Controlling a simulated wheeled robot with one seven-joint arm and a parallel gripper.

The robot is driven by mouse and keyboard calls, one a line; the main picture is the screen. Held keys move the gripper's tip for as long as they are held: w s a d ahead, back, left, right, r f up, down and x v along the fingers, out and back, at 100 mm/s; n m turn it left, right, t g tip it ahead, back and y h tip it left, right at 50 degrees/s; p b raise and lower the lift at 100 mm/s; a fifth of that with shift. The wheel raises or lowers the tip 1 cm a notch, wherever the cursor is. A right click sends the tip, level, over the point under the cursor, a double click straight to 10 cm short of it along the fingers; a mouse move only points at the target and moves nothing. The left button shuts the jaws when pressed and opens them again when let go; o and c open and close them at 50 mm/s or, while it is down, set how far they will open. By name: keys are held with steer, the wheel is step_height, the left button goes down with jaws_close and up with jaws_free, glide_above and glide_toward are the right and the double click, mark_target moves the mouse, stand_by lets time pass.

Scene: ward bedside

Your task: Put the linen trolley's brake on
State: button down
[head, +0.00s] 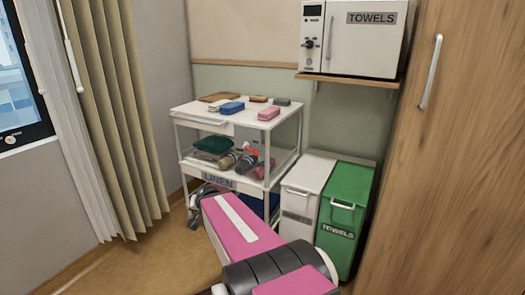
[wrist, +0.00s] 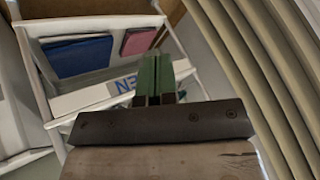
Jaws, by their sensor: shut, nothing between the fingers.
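The linen trolley (head: 188,121) is a white open-shelved cart against the back wall, with a blue LINEN label (head: 218,181) on its front. My pink arm covers its lower front. In the wrist view, the white trolley frame (wrist: 90,24) fills the upper left, with the label (wrist: 124,85) just behind my fingers. My gripper (wrist: 154,62) has green fingers pressed together and empty, overlapping the label's right end. I cannot tell whether they touch the trolley. I cannot make out the brake or its state in either view.
A curtain (wrist: 238,60) runs close along the right in the wrist view. A white bin (head: 303,190) and green towels bin (head: 346,205) stand right of the trolley. A towels cabinet (head: 365,45) sits on a wall shelf. Bare floor (head: 150,262) shows at front left.

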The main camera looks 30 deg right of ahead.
steer(key=s+a+f+n+g, duration=0.2)
steer(key=s+f+n+g, duration=0.1)
steer(key=s+g, duration=0.15)
steer(key=w+d+r+n+t+y, duration=0.15)
steer(key=d+r, duration=0.25)
steer(key=d, duration=0.4)
steer(key=w+d+r+n+y, duration=0.2)
steer(key=d+r+y, duration=0.15)
steer(key=d, duration=0.35)
steer(key=w+d+r+n+t+y, duration=0.15)
steer(key=d+r, duration=0.25)
steer(key=d, duration=0.4)
steer(key=s+d+r+n+t+y, duration=0.1)
steer(key=s+d+r+t, duration=0.15)
steer(key=d+r, duration=0.55)
steer(key=s+d+r+n+t+y, duration=0.1)
steer(key=d+r+n+t, duration=0.2)
steer(key=d, duration=0.9)
steer(key=w+a+f+m, duration=0.1)
steer(key=w+a, duration=0.5)
steer(key=w, duration=0.1)
steer(key=shift+w+a+f, duration=0.2)
steer(key=shift+f, duration=0.05)
steer(key=shift+h, duration=0.25)
